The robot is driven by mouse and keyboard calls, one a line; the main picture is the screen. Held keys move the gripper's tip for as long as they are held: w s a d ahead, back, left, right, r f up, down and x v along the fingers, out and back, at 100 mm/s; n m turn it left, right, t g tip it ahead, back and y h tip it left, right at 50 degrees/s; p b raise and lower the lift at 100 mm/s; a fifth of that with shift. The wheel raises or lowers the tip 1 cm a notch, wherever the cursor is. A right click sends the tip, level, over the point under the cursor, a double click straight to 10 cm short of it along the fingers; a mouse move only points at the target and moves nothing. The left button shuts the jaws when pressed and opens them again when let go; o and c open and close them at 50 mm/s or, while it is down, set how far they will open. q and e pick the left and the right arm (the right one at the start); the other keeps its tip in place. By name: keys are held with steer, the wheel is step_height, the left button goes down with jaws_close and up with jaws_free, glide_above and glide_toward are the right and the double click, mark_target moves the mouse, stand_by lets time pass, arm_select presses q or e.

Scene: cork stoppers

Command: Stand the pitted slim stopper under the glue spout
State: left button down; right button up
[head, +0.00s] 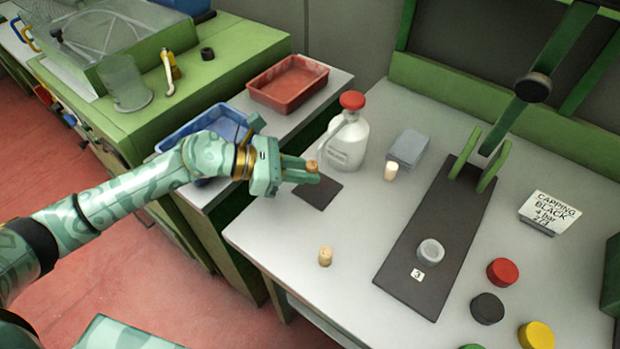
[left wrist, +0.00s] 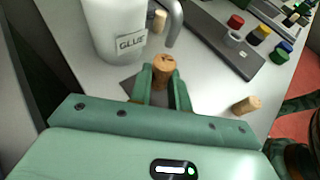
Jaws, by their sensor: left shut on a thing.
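My left gripper (head: 304,174) is shut on a brown cork stopper (head: 312,167), held upright over the dark mat (head: 322,193) in front of the glue bottle. In the left wrist view this stopper (left wrist: 164,70) has a dark mark on its top and sits between the fingers (left wrist: 163,84). I cannot tell whether its base touches the mat. The white glue bottle (head: 347,148) has a red cap. Its grey spout (left wrist: 172,25) shows beyond the stopper in the left wrist view. My right gripper is not in view.
A grey block (head: 408,148) and a dark capping plate (head: 408,262) lie farther right. Red (head: 288,82) and blue (head: 222,122) trays sit behind my arm.

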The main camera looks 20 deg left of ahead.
mark_target(311, 189)
arm_select(q)
steer(key=shift+w+d+f, duration=0.1)
steer(key=shift+w+d, duration=0.15)
steer(key=shift+d, duration=0.35)
steer(key=shift+f+b, duration=0.7)
steer(key=shift+f, duration=1.05)
steer(key=shift+f, duration=0.1)
steer(key=c, duration=1.3)
jaws_free()
